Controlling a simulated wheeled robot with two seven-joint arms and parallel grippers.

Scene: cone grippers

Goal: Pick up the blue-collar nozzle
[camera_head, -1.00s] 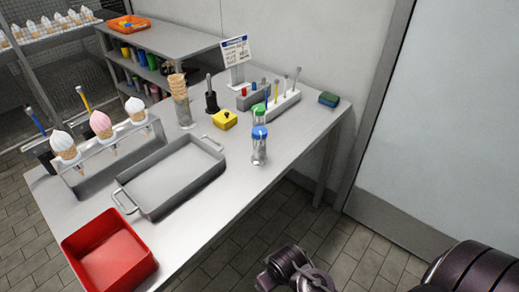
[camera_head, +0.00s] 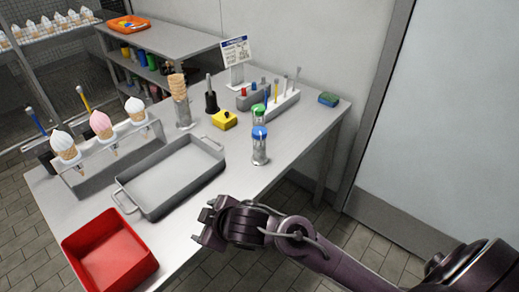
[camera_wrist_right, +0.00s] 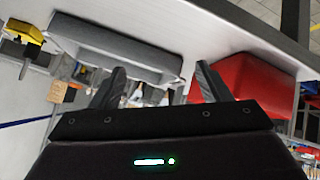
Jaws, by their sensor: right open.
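The blue-collar nozzle (camera_head: 260,132) stands upright near the front right edge of the table in the head view, its blue collar on top of a clear, greyish cylinder. A green-collar one (camera_head: 258,110) stands just behind it. My right gripper (camera_head: 203,226) is open and empty, in front of the table's front edge, left of and nearer than the blue-collar nozzle and well apart from it. In the right wrist view my open jaws (camera_wrist_right: 160,78) frame part of the tray, and I cannot make out the blue-collar nozzle there. My left gripper is not in view.
A grey handled tray (camera_head: 148,210) and a red bin (camera_head: 108,252) lie left of my right gripper. The table right of the nozzles is fairly clear.

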